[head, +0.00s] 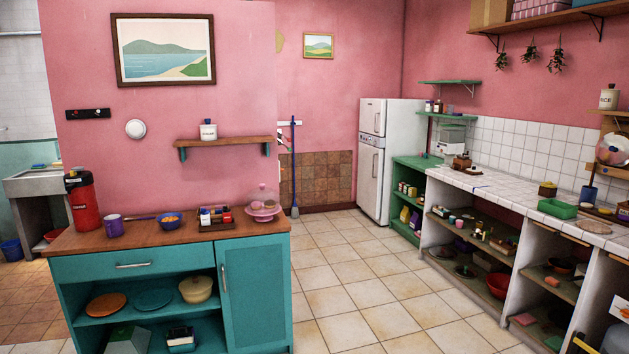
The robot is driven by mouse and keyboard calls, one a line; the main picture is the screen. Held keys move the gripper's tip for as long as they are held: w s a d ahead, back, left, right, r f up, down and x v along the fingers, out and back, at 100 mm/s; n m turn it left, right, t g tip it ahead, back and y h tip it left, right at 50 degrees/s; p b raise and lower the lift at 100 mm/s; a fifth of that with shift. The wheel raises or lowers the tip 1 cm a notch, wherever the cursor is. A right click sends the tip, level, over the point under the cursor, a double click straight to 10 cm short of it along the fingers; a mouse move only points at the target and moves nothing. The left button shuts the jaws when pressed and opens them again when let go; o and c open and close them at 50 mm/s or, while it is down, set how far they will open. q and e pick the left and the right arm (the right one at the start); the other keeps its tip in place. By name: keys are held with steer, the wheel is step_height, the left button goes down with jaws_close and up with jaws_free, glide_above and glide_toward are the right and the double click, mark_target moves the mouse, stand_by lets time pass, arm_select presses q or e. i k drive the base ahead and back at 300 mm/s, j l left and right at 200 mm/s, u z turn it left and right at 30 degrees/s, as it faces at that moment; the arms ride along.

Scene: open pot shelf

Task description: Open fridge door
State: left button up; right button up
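A white two-door fridge (391,160) stands at the back of the room, against the pink wall, past the end of the right counter. Its small upper door (372,117) and taller lower door (369,183) both look shut. A dark handle shows on the fronts, but it is small at this distance. A band with small marks runs between the two doors. Neither of my grippers is in the head view.
A teal cabinet (255,285) with a wooden top stands at the front left. A tiled counter (500,190) with open shelves runs along the right, and a green shelf unit (407,222) adjoins the fridge. A broom (294,170) leans at the back. The tiled floor (345,265) between is clear.

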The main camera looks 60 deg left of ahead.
mark_target(371, 159)
steer(key=u, duration=1.65)
steer(key=z, duration=0.2)
steer(key=i, duration=1.7)
steer(key=i+z, duration=0.1)
steer(key=i, duration=2.2)
steer(key=i+j+u, duration=0.15)
steer(key=i+u, duration=0.3)
steer(key=i, duration=0.55)
steer(key=i+l+u, duration=0.25)
steer(key=i+u, duration=0.15)
steer(key=i, duration=0.55)
steer(key=i+z, duration=0.2)
steer(key=i, duration=0.8)
steer(key=i+j+z, duration=0.15)
steer(key=i, duration=0.85)
steer(key=i+z, duration=0.25)
steer(key=i, duration=0.25)
steer(key=i+j+z, duration=0.3)
steer(key=i, duration=0.15)
steer(key=i+l, duration=0.05)
steer(key=l, duration=0.05)
